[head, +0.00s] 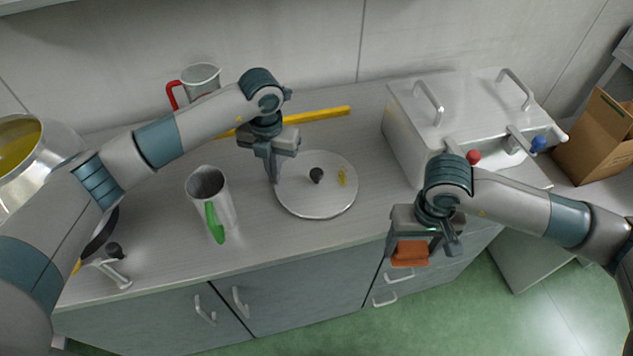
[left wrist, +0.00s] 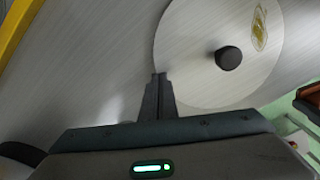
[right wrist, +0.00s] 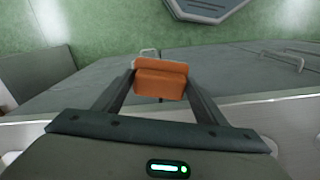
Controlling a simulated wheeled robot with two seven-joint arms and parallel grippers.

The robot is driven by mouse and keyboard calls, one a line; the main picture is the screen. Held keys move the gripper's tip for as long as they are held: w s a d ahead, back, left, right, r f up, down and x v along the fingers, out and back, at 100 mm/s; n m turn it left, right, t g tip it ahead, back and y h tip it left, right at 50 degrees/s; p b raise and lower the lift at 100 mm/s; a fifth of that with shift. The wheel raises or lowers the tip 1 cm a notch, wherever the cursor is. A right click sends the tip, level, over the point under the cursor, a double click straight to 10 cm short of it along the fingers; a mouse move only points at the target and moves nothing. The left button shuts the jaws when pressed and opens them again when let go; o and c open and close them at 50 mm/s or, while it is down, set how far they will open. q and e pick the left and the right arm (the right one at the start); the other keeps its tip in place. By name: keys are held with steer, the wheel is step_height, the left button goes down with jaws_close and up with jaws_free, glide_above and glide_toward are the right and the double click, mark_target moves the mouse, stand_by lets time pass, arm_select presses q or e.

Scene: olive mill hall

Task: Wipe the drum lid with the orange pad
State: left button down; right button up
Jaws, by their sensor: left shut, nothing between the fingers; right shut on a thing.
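The drum lid (head: 316,198) is a round grey metal disc lying on the counter, with a black knob (head: 317,175) and a yellow smear (head: 343,176) on its top. The lid, knob and smear also show in the left wrist view (left wrist: 200,60). My left gripper (head: 275,180) is shut and empty at the lid's left edge; I cannot tell whether it touches. My right gripper (head: 409,256) is shut on the orange pad (head: 410,254), held in front of the counter's front edge. The right wrist view shows the pad (right wrist: 160,80) between both fingers.
A metal jug with a green handle (head: 212,200) stands left of the lid, a red-handled jug (head: 200,78) behind. A yellow bar (head: 320,115) lies at the back. A steel box with handles (head: 450,110) stands right. A cardboard box (head: 598,135) is far right.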

arm_select(q)
steer(key=shift+r, duration=0.1)
steer(key=shift+r+p, duration=1.2)
steer(key=shift+r, duration=1.7)
arm_select(e)
steer(key=shift+r, duration=1.2)
step_height(320, 180, down, 4)
steer(key=b, duration=0.3)
steer(key=shift+r+b, duration=0.15)
steer(key=shift+b, duration=0.2)
arm_select(q)
step_height(320, 180, up, 12)
steer(key=shift+f, duration=0.1)
arm_select(e)
steer(key=shift+s, duration=0.1)
